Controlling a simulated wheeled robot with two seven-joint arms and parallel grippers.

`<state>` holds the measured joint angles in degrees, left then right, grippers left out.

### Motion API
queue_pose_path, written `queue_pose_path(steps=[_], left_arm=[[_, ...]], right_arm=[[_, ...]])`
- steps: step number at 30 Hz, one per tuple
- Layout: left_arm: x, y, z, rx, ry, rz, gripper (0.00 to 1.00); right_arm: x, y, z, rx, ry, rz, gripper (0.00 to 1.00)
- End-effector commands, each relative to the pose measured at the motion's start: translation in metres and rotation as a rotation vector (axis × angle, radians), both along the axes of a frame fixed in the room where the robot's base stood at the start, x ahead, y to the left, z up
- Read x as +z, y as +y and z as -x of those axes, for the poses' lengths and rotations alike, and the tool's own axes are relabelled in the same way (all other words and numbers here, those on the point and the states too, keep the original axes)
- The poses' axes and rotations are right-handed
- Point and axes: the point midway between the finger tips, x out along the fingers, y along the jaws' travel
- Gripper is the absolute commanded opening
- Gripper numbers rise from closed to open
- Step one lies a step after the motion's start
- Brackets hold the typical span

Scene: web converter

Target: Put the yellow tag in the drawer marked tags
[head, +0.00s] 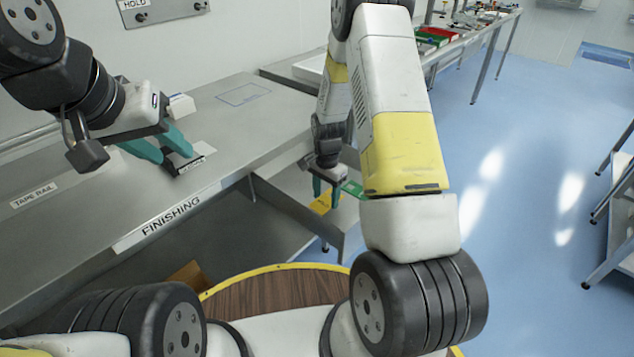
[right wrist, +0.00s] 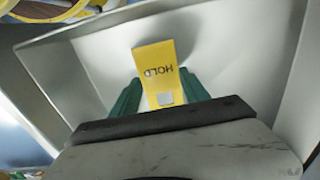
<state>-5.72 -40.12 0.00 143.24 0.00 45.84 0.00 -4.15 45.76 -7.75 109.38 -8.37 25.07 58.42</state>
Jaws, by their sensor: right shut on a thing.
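The yellow tag (right wrist: 157,62) is printed HOLD and sits between the teal fingers of my right gripper (right wrist: 158,98), which is shut on it. In the head view the tag (head: 322,203) shows beside my right gripper (head: 327,190). They are over a grey metal drawer-like tray (right wrist: 70,80), whose walls surround the tag in the right wrist view. I cannot tell whether the tag touches its floor. No drawer marking is readable.
The grey bench (head: 235,130) carries FINISHING and TAPE RAIL labels. A HOLD sign (head: 150,8) is on the back wall. A bright green patch (head: 352,188) is beside my right gripper. Another table (head: 470,30) with coloured bins stands far back.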

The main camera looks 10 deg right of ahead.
Motion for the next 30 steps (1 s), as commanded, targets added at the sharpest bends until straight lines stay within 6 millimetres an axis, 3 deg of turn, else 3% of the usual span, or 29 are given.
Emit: queue_pose_path(steps=[7, 21, 22, 25, 30], left_arm=[[0.0, 0.0, 0.0, 0.0, 0.0, 0.0, 0.36], [0.0, 0.0, 0.0, 0.0, 0.0, 0.0, 0.36], [0.0, 0.0, 0.0, 0.0, 0.0, 0.0, 0.36], [0.0, 0.0, 0.0, 0.0, 0.0, 0.0, 0.36], [0.0, 0.0, 0.0, 0.0, 0.0, 0.0, 0.36]], right_arm=[[-0.033, 0.0, 0.001, 0.0, 0.003, 0.0, 0.1], [-0.041, 0.0, 0.001, 0.002, 0.001, 0.0, 0.1], [-0.041, 0.0, 0.001, 0.002, 0.001, 0.0, 0.57], [-0.041, -0.001, 0.002, 0.002, 0.003, 0.001, 0.75], [-0.043, -0.001, 0.003, 0.002, 0.006, 0.001, 0.75]])
